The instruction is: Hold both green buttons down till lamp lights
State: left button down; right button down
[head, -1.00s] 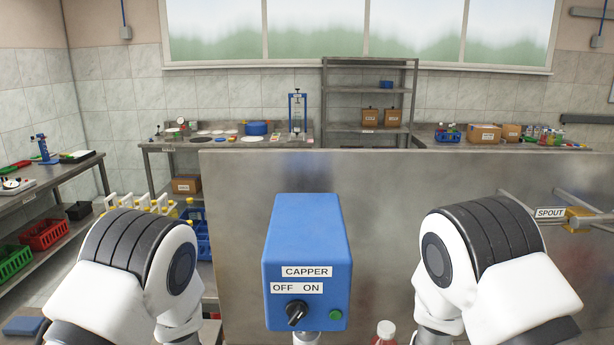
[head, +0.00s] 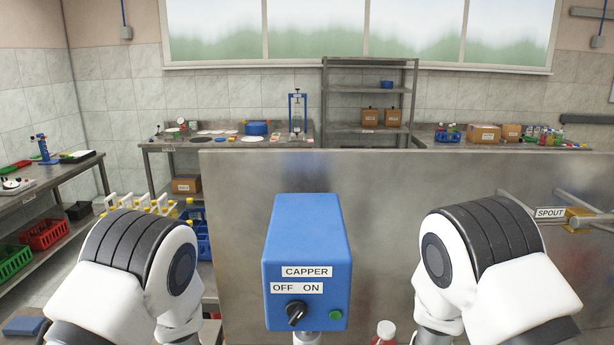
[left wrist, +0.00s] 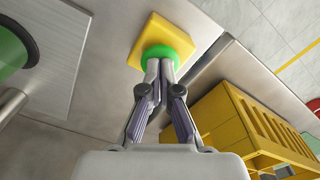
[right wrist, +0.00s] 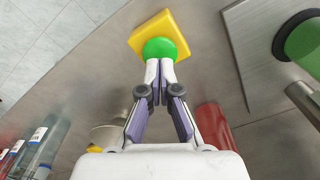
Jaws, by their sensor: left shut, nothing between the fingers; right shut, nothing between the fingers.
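In the left wrist view, a green button (left wrist: 158,54) sits on a yellow block (left wrist: 163,38). My left gripper (left wrist: 160,64) is shut and empty, its fingertips at the button and apparently touching it. In the right wrist view, another green button (right wrist: 160,49) sits on a yellow block (right wrist: 155,29). My right gripper (right wrist: 160,66) is shut and empty, its fingertips at that button and apparently touching it. How far either button is pressed cannot be told. The blue CAPPER box (head: 305,240) bears a small round green lamp or button (head: 335,314); I cannot tell whether it is lit.
The CAPPER box has a black OFF/ON knob (head: 295,313). A yellow crate (left wrist: 245,120) is near my left gripper. A red cylinder (right wrist: 212,122) and bottles (right wrist: 38,145) are near my right gripper.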

jog(key=shift+f, duration=1.15)
dwell(0.8)
jog(key=shift+r, duration=0.1)
pick_arm(q)
jog(key=shift+f, duration=0.1)
dwell(1.1)
jog(key=shift+f, duration=0.4)
pick_arm(e)
jog(key=shift+f, duration=0.5)
pick_arm(q)
jog(key=shift+s, duration=0.1)
pick_arm(e)
jog(key=shift+s, duration=0.1)
pick_arm(q)
jog(key=shift+s+f, duration=0.1)
jog(key=shift+f, duration=0.05)
pick_arm(e)
jog(key=shift+f, duration=0.15)
